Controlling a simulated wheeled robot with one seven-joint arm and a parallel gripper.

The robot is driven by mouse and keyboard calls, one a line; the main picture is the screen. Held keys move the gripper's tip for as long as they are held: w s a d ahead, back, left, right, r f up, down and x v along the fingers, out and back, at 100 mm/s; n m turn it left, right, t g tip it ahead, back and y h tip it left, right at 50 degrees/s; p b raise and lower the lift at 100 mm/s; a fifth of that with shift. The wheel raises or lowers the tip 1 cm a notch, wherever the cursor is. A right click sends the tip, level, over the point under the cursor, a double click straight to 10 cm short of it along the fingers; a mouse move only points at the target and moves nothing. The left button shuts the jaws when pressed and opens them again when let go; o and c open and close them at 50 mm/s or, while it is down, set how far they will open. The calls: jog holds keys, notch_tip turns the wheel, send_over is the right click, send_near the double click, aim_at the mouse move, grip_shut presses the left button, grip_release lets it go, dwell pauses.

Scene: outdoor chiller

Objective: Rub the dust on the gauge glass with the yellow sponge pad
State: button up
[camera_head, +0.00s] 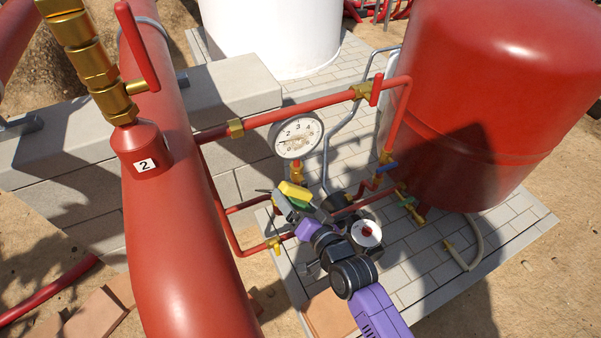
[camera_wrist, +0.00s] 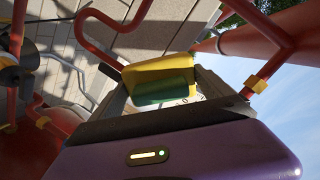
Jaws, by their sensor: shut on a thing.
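The pressure gauge (camera_head: 297,135) stands upright on a brass fitting below the red cross pipe. Brown dust covers the lower part of its glass, and its upper numbers are readable. My gripper (camera_head: 290,199) is below the gauge and is shut on the sponge pad (camera_head: 295,190), which is yellow with a green layer. In the head view the pad is below the gauge face and looks apart from it. In the wrist view the sponge pad (camera_wrist: 158,72) sits between the fingers, and a small piece of the white dial (camera_wrist: 193,95) shows behind it, mostly hidden.
A thick red pipe (camera_head: 185,220) marked 2 runs along the left. A thin red pipe (camera_head: 300,110) crosses above the gauge. A red tank (camera_head: 490,90) stands at right. Thin pipes and valves with blue and green handles (camera_head: 387,168) crowd the right of my gripper.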

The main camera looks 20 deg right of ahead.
aim_at(301, 201)
jog(key=r+t, duration=0.1)
jog(key=r, duration=0.5)
jog(key=d+r+t+p, duration=0.1)
jog(key=r, duration=0.2)
jog(key=shift+s+r+m+t+h, duration=0.3)
jog(key=shift+s+h, duration=0.05)
jog(key=shift+h, duration=0.05)
jog(key=shift+w+d+b, duration=0.1)
jog(key=shift+w+b, duration=0.6)
jog(key=shift+w, duration=2.25)
jog(key=shift+w+b, duration=0.4)
jog(key=shift+w, duration=0.8)
jog(key=shift+d, duration=0.1)
jog(key=shift+d, duration=0.75)
jog(key=shift+d+f+b, duration=0.15)
jog(key=shift+f+b, duration=0.05)
jog(key=shift+b, duration=0.35)
jog(key=shift+s+d+r+b, duration=0.1)
jog(key=shift+d+r+b, duration=0.1)
jog(key=shift+d+b, duration=0.75)
jog(key=shift+a+b, duration=0.2)
jog(key=shift+b, duration=0.1)
